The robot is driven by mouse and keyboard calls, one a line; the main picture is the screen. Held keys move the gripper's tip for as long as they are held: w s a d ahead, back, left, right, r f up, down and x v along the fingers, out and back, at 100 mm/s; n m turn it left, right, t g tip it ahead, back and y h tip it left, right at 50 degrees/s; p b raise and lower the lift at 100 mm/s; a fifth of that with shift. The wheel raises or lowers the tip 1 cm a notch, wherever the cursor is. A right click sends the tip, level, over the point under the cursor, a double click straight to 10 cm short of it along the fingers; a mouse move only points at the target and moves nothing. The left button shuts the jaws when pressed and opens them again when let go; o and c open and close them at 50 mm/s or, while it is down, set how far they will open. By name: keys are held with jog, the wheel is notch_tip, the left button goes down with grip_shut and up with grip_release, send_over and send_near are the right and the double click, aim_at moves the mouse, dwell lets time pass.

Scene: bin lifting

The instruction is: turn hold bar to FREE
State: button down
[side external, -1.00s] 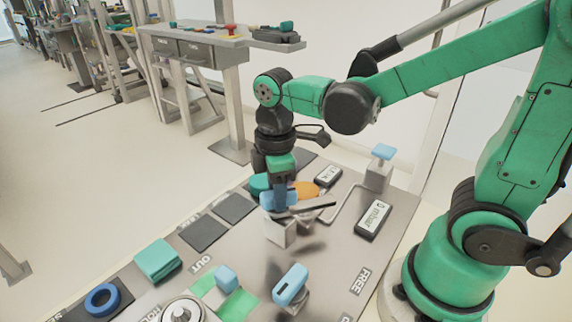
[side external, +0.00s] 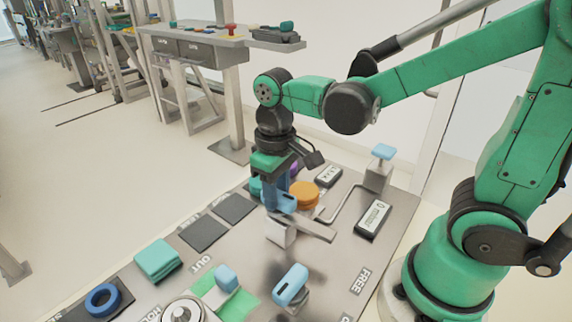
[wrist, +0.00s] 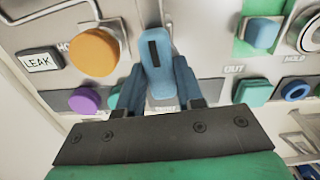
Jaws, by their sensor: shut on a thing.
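The hold bar (side external: 315,230) is a flat metal bar with a blue grip on a pale post in the middle of the panel. Its free end points to the lower right, apart from the FREE label (side external: 361,281). My gripper (side external: 280,198) points down and is shut on the blue grip. In the wrist view the blue grip (wrist: 158,55), with a dark slot, stands between the two blue fingers of my gripper (wrist: 158,88). The metal bar is hidden in the wrist view.
An orange knob (side external: 304,194) stands close behind the bar, with a purple knob (wrist: 83,99) near it. A bent metal rod (side external: 348,203) and a labelled black block (side external: 373,218) lie to the right.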

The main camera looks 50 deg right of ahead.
jog(key=shift+m, duration=0.6)
jog(key=c, duration=0.6)
grip_release()
jog(key=shift+o, duration=0.2)
jog(key=shift+r, duration=2.8)
jog(key=t, duration=0.1)
jog(key=d+t, duration=0.1)
jog(key=shift+s+f+t, duration=0.2)
jog(key=shift+f+t, duration=0.15)
jog(key=shift+t, duration=0.05)
jog(key=t, duration=0.1)
jog(key=d+t, duration=0.1)
jog(key=t, duration=0.2)
jog(key=shift+d+f, duration=0.25)
jog(key=shift+f, duration=0.05)
